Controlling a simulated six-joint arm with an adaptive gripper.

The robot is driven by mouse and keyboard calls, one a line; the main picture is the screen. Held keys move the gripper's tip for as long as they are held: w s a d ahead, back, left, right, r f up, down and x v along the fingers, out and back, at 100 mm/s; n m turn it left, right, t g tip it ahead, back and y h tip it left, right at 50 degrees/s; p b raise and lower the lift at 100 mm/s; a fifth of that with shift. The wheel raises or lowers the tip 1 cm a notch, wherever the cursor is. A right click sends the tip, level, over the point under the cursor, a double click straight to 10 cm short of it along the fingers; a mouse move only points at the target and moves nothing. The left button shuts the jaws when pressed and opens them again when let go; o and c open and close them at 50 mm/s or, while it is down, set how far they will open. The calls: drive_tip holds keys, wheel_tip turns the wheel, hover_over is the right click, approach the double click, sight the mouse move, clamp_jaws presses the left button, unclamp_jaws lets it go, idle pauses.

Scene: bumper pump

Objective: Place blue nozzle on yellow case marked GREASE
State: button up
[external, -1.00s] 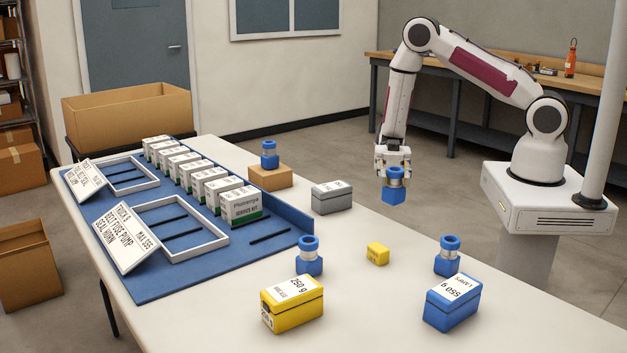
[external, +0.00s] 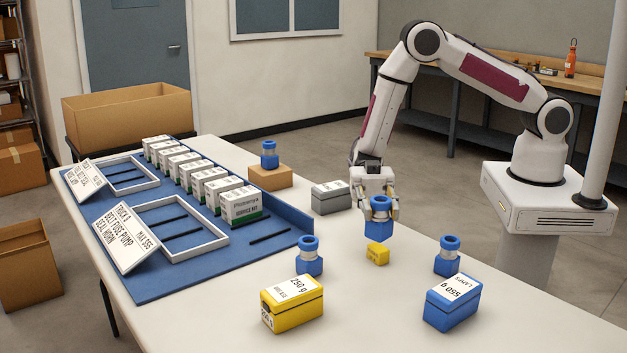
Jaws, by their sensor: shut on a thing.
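My gripper (external: 378,203) is shut on a blue nozzle (external: 378,226) with a metallic band, held upright above the table. The held nozzle is just above and behind a small yellow box (external: 377,256) in the picture; I cannot tell the exact gap. A larger yellow case (external: 296,311) stands at the front, with a white label reading "250 g" on its lid; the smaller print is too small to read. The top of this case is bare apart from its label. The held nozzle is up and to the right of it, apart from it.
Similar blue nozzles stand behind the yellow case (external: 309,259), behind a blue case (external: 452,303) marked "550 g" (external: 447,258), and on a cardboard box (external: 269,156). A grey case (external: 331,198) is left of my gripper. A blue mat (external: 165,287) holds trays and white boxes.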

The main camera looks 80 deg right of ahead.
drive_tip(key=w+a+r+m+t, duration=0.25)
drive_tip(key=w+a, duration=0.25)
drive_tip(key=a, duration=0.3)
drive_tip(key=w+a+r+m+t, duration=0.1)
drive_tip(key=w+a+r+t, duration=0.2)
drive_tip(key=w+a, duration=0.35)
drive_tip(key=w+t, duration=0.1)
drive_tip(key=w+m+t+h, duration=0.1)
drive_tip(key=w, duration=0.1)
drive_tip(key=w+r+m+t, duration=0.1)
drive_tip(key=shift+w+d, duration=0.15)
drive_tip(key=shift+w, duration=0.25)
drive_tip(key=shift+f, duration=0.1)
hover_over(292, 288)
wheel_tip(292, 288, down, 6)
drive_tip(key=shift+f, duration=0.1)
drive_tip(key=shift+f, duration=1.85)
drive_tip(key=shift+f, duration=0.1)
